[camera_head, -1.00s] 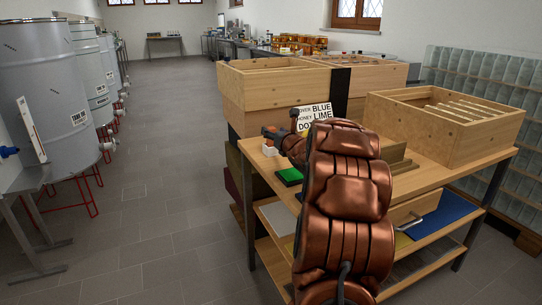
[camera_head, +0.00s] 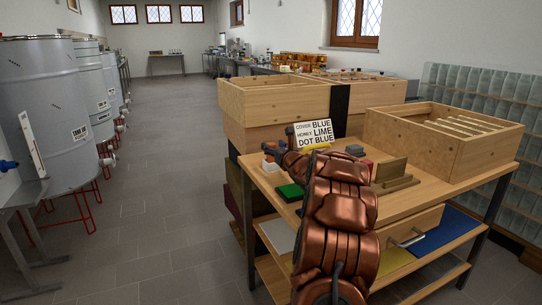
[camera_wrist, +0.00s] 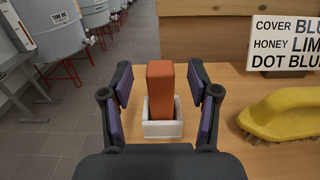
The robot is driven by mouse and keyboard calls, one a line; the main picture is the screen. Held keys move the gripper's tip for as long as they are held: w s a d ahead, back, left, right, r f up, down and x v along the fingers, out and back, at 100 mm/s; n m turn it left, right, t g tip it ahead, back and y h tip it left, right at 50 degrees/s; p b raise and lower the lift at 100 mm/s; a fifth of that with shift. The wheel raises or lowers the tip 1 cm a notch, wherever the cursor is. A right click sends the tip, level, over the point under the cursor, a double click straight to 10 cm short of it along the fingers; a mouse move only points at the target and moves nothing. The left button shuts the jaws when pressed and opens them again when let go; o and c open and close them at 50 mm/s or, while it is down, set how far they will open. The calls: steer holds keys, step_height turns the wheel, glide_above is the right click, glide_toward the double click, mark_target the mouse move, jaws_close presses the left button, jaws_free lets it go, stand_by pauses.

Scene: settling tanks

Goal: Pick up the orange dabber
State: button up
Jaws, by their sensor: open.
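The orange dabber (camera_wrist: 160,88) is an upright orange block in a small white holder (camera_wrist: 162,128) on the wooden bench, seen in the wrist view. My gripper (camera_wrist: 160,82) is open, with one finger on each side of the dabber and a visible gap on both sides. I cannot tell how far the fingertips are from it in depth. In the head view the holder and dabber (camera_head: 270,156) show small at the bench's left end, partly hidden by my arm.
A yellow brush-like tool (camera_wrist: 283,115) lies right of the holder. A sign (camera_head: 313,133) reading COVER BLUE, HONEY LIME, DOT BLUE stands behind. A green pad (camera_head: 290,191) is near the front edge. Wooden boxes (camera_head: 440,140) stand right and behind.

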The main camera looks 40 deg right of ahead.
steer(key=shift+x, duration=1.25)
steer(key=shift+s, duration=0.1)
jaws_close()
